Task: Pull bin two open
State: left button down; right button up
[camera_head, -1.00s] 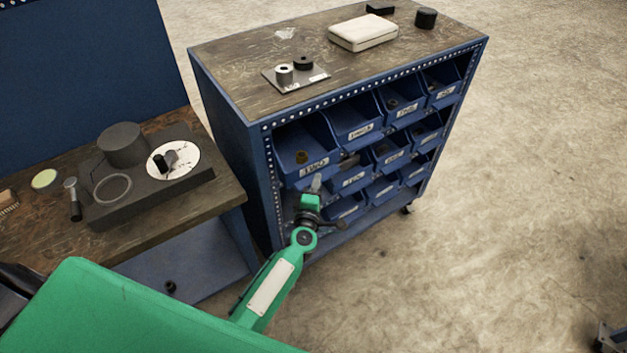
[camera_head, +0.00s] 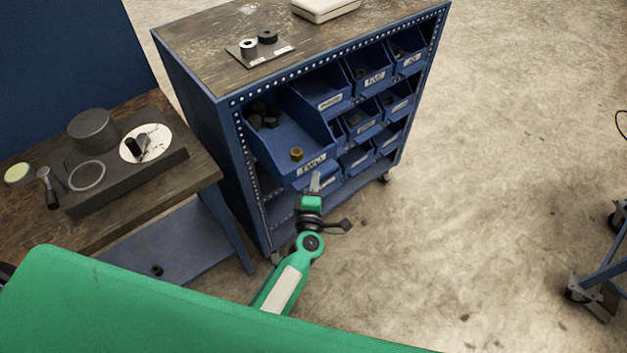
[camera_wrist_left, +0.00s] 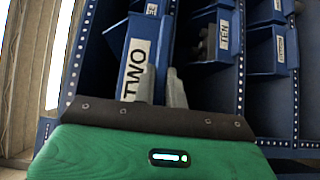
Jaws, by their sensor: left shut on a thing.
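Bin two is the blue bin (camera_head: 290,137) at the top left of the blue cabinet; its white label reads TWO (camera_wrist_left: 136,68) in the left wrist view. It stands well out of its slot, with a brass-coloured nut near its front and several dark parts at its back. My left gripper (camera_head: 315,182) is at the lower front of this bin, shut on it by the front beside the label. In the left wrist view its fingers (camera_wrist_left: 160,88) reach up to the bin's front; where they touch is partly hidden. My right gripper is not in view.
The cabinet (camera_head: 195,95) holds several other blue bins, pushed in. A workbench (camera_head: 105,190) with a dark fixture (camera_head: 120,170) stands to the left. Open floor (camera_head: 480,170) lies to the right, with a wheeled blue frame (camera_head: 605,265) at the far right.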

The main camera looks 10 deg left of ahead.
pick_arm(q)
jog(key=c, duration=1.4)
grip_release()
jog(key=shift+c, duration=0.2)
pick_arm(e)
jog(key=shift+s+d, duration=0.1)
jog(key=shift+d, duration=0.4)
pick_arm(q)
jog(key=s+d+b, duration=0.1)
jog(key=s+b, duration=0.1)
jog(key=s, duration=1.1)
jog(key=shift+s+d+b, duration=0.35)
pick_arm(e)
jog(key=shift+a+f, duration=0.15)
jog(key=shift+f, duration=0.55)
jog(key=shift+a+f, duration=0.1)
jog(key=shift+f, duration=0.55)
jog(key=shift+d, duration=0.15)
pick_arm(q)
jog(key=shift+f, duration=0.1)
